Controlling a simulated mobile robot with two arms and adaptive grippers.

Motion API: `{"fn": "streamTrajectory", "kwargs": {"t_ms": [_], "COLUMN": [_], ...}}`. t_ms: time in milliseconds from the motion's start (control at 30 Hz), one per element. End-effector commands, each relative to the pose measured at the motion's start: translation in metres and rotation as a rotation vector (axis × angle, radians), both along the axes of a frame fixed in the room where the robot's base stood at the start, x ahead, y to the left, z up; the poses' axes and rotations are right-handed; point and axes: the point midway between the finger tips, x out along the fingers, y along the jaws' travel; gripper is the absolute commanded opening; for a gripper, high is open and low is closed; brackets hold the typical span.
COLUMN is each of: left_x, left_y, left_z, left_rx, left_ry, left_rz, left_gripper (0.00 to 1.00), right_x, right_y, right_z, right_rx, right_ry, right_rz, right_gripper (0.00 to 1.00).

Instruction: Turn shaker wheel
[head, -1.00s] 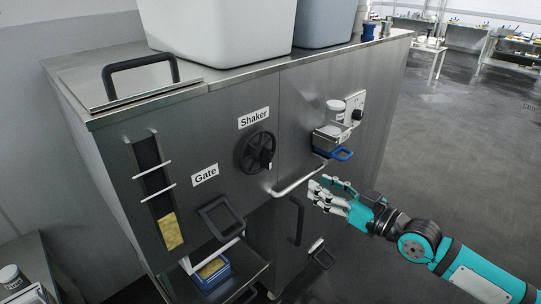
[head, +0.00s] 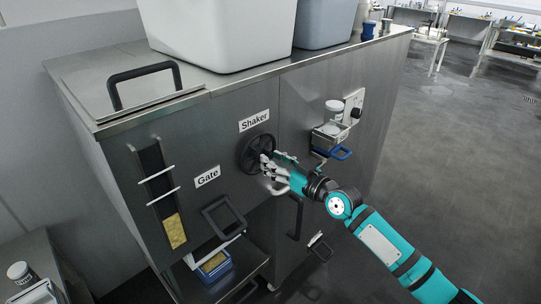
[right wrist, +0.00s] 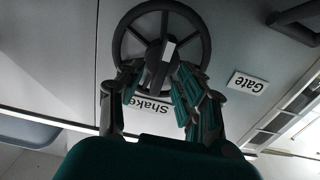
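The shaker wheel (head: 258,151) is a black spoked wheel on the metal front of the machine, below the "Shaker" label (head: 254,120). My right gripper (head: 269,167) is at the wheel's lower right and hides part of it. In the right wrist view, the wheel (right wrist: 118,40) appears upside down, with a light-faced grip (right wrist: 168,50) near its middle. There my right gripper (right wrist: 158,72) has its fingers spread apart, with their tips over the wheel's rim near the label. I cannot tell whether they touch it. My left gripper is out of view.
The gate handle (head: 222,216) and "Gate" label (head: 207,177) are to the left. A bar handle (head: 279,189) is just below the gripper. A small shelf with a blue-handled item (head: 341,153) is to the right. Open floor lies at the right.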

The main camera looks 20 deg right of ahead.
Motion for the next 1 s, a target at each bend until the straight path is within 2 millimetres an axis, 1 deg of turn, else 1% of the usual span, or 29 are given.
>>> {"fn": "streamTrajectory", "kwargs": {"t_ms": [33,200,467,733,767,1000], "left_x": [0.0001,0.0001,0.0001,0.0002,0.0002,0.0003], "left_y": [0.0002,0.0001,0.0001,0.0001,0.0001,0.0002], "left_z": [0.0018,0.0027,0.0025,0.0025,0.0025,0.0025], "left_rx": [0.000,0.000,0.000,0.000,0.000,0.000], "left_ry": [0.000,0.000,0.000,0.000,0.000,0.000], "left_rz": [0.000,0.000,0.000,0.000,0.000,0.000], "left_gripper": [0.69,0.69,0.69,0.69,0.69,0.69], "right_x": [0.0058,0.0141,0.0147,0.0145,0.0145,0.0144], "right_y": [0.0019,0.0056,0.0059,0.0056,0.0056,0.0055], "right_z": [0.0014,0.0002,-0.0004,-0.0003,-0.0003,-0.0003], "right_rx": [0.002,0.000,0.000,0.000,0.000,0.003], "right_ry": [0.000,0.000,0.001,0.000,0.000,0.001], "right_rz": [0.000,0.001,0.001,0.001,0.001,0.001], "right_gripper": [0.36,0.36,0.36,0.02,0.00,0.00]}}
